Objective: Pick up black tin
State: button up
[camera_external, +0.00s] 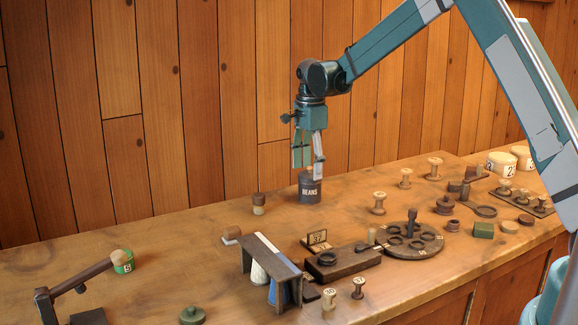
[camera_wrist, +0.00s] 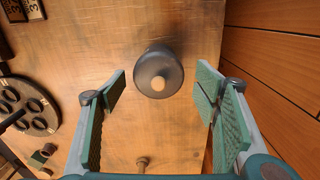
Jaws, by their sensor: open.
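The black tin (camera_external: 310,189), with a light "BEANS" label, stands upright on the wooden bench near the back wall. In the wrist view my gripper (camera_wrist: 160,85) is open, one finger on either side of the tin with gaps between. I cannot tell how far the fingertips reach down beside it.
A wooden wall (camera_external: 160,120) runs close behind the tin. A small two-tone spool (camera_external: 259,203) stands to its left and a pale spool (camera_external: 379,203) to its right. A round holed board (camera_external: 408,252) lies front right. The bench just around the tin is clear.

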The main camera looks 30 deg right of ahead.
aim_at(309, 188)
jog(key=shift+f, duration=0.1)
jog(key=shift+f, duration=1.2)
jog(key=shift+f, duration=0.1)
jog(key=shift+s+f, duration=0.1)
jog(key=shift+f, duration=2.4)
jog(key=shift+c, duration=0.5)
jog(key=c, duration=1.1)
jog(key=shift+c, duration=0.2)
jog(key=shift+r, duration=0.15)
